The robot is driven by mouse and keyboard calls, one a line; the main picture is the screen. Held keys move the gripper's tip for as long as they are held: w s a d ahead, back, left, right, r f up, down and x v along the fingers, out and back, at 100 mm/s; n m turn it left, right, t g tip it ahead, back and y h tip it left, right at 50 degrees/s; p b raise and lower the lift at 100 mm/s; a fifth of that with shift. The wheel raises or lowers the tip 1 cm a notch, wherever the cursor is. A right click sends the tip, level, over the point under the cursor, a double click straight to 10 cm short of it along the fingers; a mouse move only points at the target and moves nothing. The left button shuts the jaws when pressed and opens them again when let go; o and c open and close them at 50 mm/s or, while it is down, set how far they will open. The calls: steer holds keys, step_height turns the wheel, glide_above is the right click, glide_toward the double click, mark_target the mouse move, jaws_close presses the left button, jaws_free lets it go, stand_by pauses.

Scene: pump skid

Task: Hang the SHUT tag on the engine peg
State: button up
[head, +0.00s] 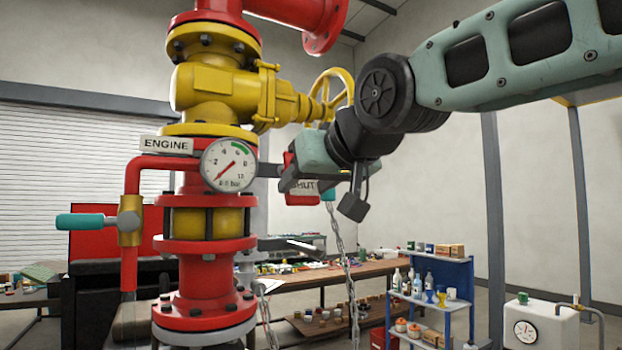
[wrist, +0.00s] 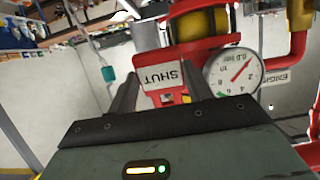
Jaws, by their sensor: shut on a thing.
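The SHUT tag (head: 303,198) is red with a white lettered plate. In the wrist view the tag (wrist: 160,76) sits between the two dark fingers, its lettering upside down. My gripper (head: 290,178) is shut on it, to the right of the pressure gauge and in front of the yellow valve's lower right side. The white ENGINE label (head: 166,145) is on the red pipework left of the gauge (head: 229,165); it is partly seen in the wrist view (wrist: 275,77). I cannot make out the engine peg clearly. The tag's upper part is partly hidden by the gripper.
The red and yellow pipe stack (head: 204,280) stands close on the left, with a yellow handwheel (head: 335,88) above the gripper. A chain (head: 343,255) hangs below the gripper. A workbench (head: 370,270) and blue shelf (head: 458,285) stand behind. A teal-handled lever (head: 80,221) juts left.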

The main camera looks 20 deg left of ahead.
steer(key=shift+w+a+p, duration=0.55)
steer(key=shift+w+a, duration=0.25)
steer(key=shift+a, duration=0.1)
steer(key=shift+f, duration=0.3)
steer(key=shift+a+f+b, duration=0.1)
steer(key=shift+f+b, duration=0.05)
steer(key=shift+b, duration=0.2)
stand_by(0.4)
steer(key=o, duration=1)
steer(key=b+v, duration=0.7)
steer(key=v, duration=1)
steer(key=shift+d, duration=0.2)
